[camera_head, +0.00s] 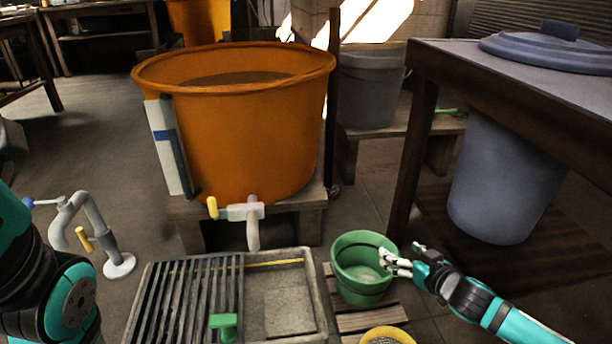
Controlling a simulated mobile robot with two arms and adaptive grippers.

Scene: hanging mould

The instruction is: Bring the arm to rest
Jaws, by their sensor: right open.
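My right gripper (398,262) comes in from the lower right on its teal and black arm. Its fingers are open and reach over the right side of a green bucket (350,247). No object shows between the fingers. I cannot tell whether they touch the rim. The bucket stands upright on a wooden slatted pallet (372,319). My left arm shows at the lower left edge, and its gripper is out of view.
A large orange tub (240,135) with a tap stands on a wooden stand. A grey vat (305,290) with slats and a green block lies in front. A wooden table (575,88) rises at right, with a blue-grey bin (505,180) under it. A yellow-rimmed container (387,335) is at the bottom.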

